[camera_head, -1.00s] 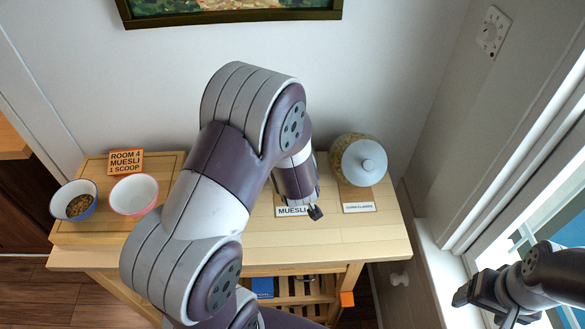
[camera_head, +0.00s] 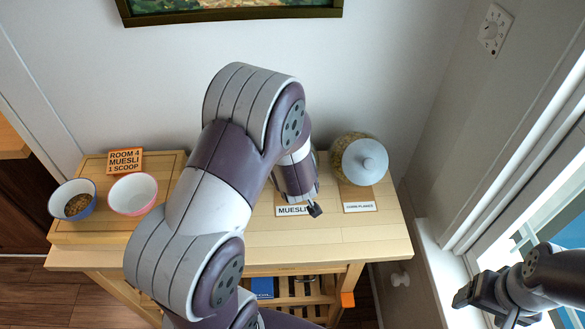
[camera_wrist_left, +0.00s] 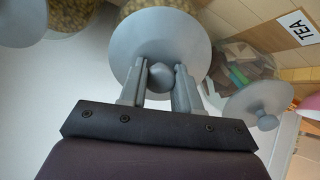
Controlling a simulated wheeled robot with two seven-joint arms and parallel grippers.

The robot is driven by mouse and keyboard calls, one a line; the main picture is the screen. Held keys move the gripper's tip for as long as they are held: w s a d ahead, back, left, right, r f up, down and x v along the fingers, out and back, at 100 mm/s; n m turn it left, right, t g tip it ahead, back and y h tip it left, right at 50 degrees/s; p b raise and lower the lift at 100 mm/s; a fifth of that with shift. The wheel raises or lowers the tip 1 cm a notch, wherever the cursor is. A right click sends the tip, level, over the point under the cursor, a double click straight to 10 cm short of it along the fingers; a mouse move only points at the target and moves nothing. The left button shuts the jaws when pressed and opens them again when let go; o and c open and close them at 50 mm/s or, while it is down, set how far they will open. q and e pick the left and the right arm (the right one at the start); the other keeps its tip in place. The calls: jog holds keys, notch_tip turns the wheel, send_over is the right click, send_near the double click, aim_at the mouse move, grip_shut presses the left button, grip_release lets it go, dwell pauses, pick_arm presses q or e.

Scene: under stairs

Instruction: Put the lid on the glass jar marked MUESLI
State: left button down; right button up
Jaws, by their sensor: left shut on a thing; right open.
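In the left wrist view my left gripper (camera_wrist_left: 158,75) is shut on the knob of a round grey lid (camera_wrist_left: 130,50). Part of a glass jar (camera_wrist_left: 155,4) with brown contents shows behind this lid. I cannot tell whether the lid touches the jar or hovers over it. In the head view my left arm hides the lid and the jar. The MUESLI label (camera_head: 290,211) shows on the table below my left wrist. My right gripper (camera_head: 482,298) is open and empty at the lower right, away from the table.
A lidded cornflakes jar (camera_head: 358,160) stands right of the label. On the left, a wooden board (camera_head: 95,232) holds a blue bowl (camera_head: 73,200), a white-and-red bowl (camera_head: 133,194) and an orange sign (camera_head: 126,161). The wrist view shows a lidded jar (camera_wrist_left: 238,58) near a TEA label (camera_wrist_left: 300,27).

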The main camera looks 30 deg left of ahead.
pick_arm(q)
jog(key=shift+c, duration=1.1)
grip_release()
jog(key=shift+r, duration=0.1)
jog(key=shift+s+d+r+p, duration=0.15)
jog(key=shift+r+p, duration=0.15)
jog(key=shift+p, duration=0.1)
jog(key=p+v, duration=0.3)
jog(key=v, duration=0.2)
jog(key=shift+s+d+p, duration=0.15)
jog(key=shift+p, duration=0.15)
